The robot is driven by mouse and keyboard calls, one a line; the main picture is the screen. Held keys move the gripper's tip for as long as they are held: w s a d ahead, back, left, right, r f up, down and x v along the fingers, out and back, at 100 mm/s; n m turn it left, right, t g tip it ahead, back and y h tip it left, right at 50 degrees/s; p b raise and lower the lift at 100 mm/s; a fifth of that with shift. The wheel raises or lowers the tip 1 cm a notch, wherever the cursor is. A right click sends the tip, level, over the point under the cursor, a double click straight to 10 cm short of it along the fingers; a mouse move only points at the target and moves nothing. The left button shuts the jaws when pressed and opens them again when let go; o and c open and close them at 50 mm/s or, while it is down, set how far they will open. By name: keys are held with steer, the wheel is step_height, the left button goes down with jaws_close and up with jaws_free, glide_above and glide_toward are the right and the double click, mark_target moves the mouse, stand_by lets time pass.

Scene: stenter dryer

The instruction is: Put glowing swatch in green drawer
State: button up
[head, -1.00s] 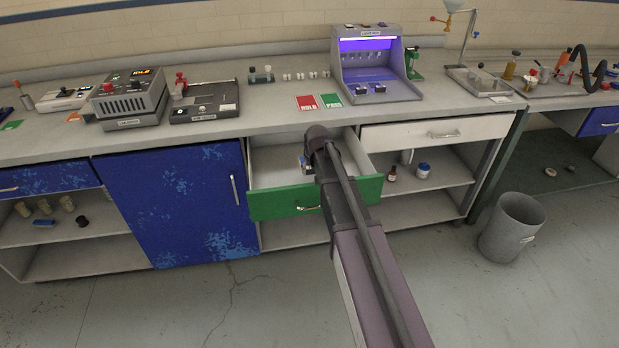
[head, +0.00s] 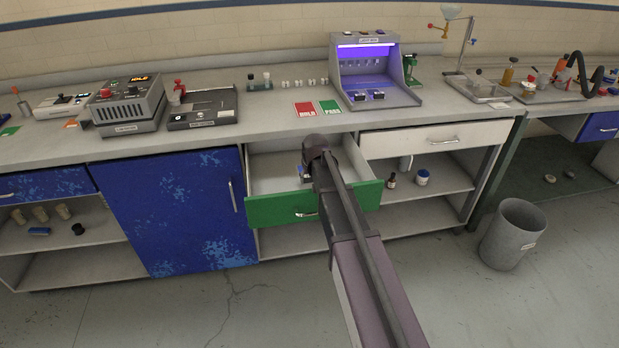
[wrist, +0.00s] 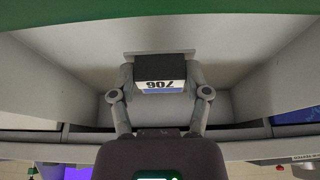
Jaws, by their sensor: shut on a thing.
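The green drawer (head: 275,211) is pulled open under the bench, with its green front toward me. My gripper (wrist: 160,97) is inside the drawer space, shut on a small swatch (wrist: 158,86). The swatch has a dark top and a white and blue label reading 706, upside down in the wrist view. No glow shows on it. A pale flat edge shows just behind it. In the head view my arm hides most of the gripper, and only a small bit of it shows at the drawer. I cannot tell whether the swatch touches the drawer floor.
The light box (head: 376,75) glows violet on the bench, with a red HOLD card (head: 305,109) and a green PASS card (head: 330,106) before it. A white drawer (head: 430,138) is beside the green one. A grey bin (head: 513,235) stands on the floor at right.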

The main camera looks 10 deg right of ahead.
mark_target(310, 182)
steer(key=shift+f+b, duration=1.4)
steer(key=shift+f, duration=0.15)
steer(key=shift+s+f+b, duration=0.3)
steer(key=shift+f+b, duration=0.5)
steer(key=shift+b, duration=0.35)
steer(key=shift+s+b, duration=0.3)
steer(key=shift+b, duration=0.05)
steer(key=shift+r, duration=0.1)
steer(key=shift+w, duration=0.15)
steer(key=o, duration=1.2)
steer(key=shift+w+r, duration=0.1)
steer(key=shift+r, duration=0.1)
